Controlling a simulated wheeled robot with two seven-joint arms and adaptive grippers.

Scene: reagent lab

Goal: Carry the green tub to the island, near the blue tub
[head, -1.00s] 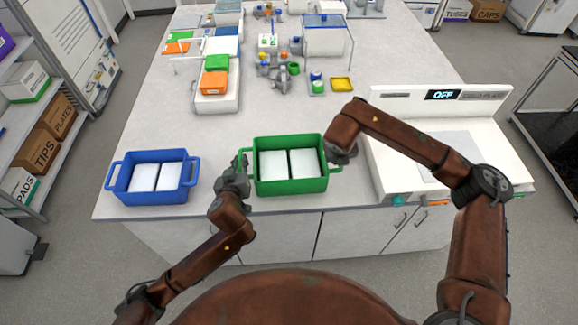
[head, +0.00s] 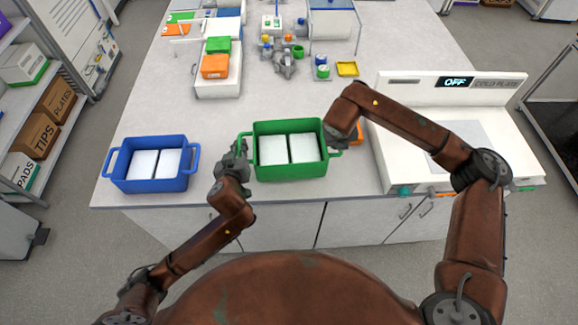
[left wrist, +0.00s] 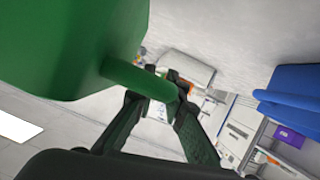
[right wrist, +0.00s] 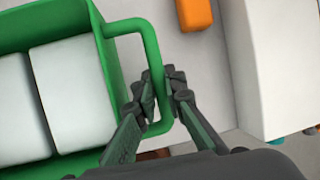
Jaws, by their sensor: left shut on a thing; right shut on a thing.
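The green tub (head: 290,173) holds two white blocks and is at the front edge of the island (head: 275,105), to the right of the blue tub (head: 150,184). My left gripper (head: 238,158) is shut on its left handle, which also shows in the left wrist view (left wrist: 140,78). My right gripper (head: 330,140) is shut on its right handle, seen clearly in the right wrist view (right wrist: 158,85). The blue tub also holds two white blocks and stands on the island, a gap apart from the green tub. I cannot tell whether the green tub touches the island top.
A white cold plate (head: 440,140) stands close on the right, with an orange item (head: 357,133) beside it.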

